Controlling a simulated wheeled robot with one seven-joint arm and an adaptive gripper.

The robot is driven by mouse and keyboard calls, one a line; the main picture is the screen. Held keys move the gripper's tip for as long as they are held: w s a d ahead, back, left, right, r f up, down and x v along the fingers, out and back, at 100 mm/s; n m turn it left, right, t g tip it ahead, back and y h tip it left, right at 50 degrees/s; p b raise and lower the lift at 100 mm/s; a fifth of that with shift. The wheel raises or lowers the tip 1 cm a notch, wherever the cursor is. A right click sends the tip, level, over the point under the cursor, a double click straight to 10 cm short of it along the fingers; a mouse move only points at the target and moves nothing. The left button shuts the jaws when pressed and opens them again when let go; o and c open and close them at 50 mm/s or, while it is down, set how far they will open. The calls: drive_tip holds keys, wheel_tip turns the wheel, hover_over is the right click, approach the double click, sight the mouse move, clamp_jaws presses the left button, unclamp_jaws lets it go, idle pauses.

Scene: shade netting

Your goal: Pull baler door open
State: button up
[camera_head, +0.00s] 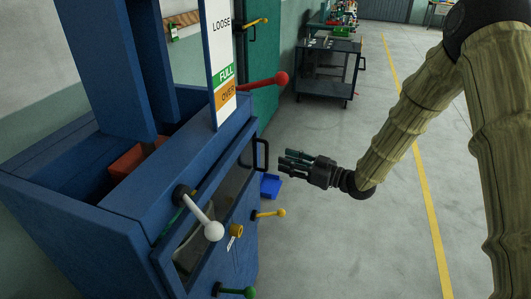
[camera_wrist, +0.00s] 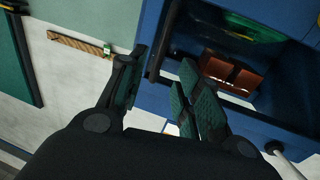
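The blue baler (camera_head: 120,190) fills the left of the head view. Its front door (camera_head: 215,215) has a window and appears shut. A black upright handle (camera_head: 262,154) sits at the door's far edge. My gripper (camera_head: 287,160) is a little to the right of the handle, fingers pointing left at it, with a small visible gap. In the wrist view my gripper (camera_wrist: 162,82) is open, its fingers spread with nothing held. A dark bar (camera_wrist: 160,45), probably the handle, shows just beyond and between the fingertips.
A blue bin (camera_head: 270,186) lies on the floor below my gripper. A dark cart (camera_head: 328,70) stands behind. The floor at right is clear.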

sight(267, 167)
drive_tip(key=p+x, duration=0.1)
drive_tip(key=x, duration=0.7)
drive_tip(key=shift+w+a+f, duration=0.1)
drive_tip(key=shift+w, duration=0.05)
drive_tip(key=shift+c, duration=0.4)
clamp_jaws()
